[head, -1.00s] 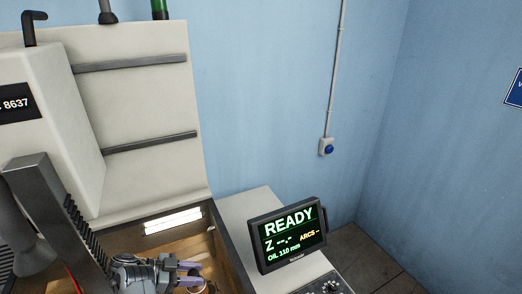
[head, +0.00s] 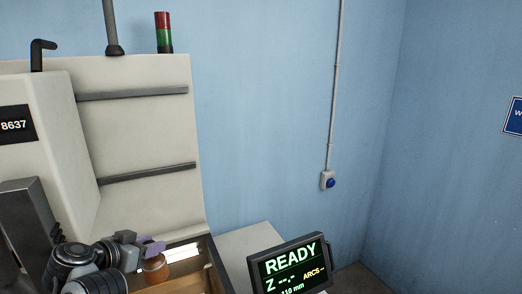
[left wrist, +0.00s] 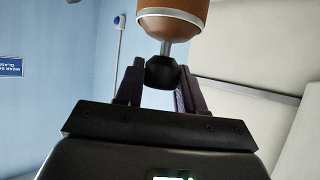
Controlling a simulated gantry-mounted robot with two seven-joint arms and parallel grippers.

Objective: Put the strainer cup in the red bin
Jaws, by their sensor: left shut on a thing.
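My left gripper (head: 150,247), with purple fingers, is raised over the machine's open tank at the lower left of the head view. It is shut on a brown, cup-like thing (head: 156,270), which I take to be the strainer cup. In the left wrist view my gripper's fingers (left wrist: 160,82) stand either side of the cup's black knob. Beyond the knob are a metal neck, a pale rim and the brown body (left wrist: 178,38), cut off by the top edge. The red bin is not in view. My right gripper is not in view.
The tank (head: 218,272) has a raised wall close to the right of the cup. A monitor (head: 290,265) reading READY stands right of it on a pale cabinet. The tall white machine (head: 140,135) rises behind the gripper. Blue walls lie beyond.

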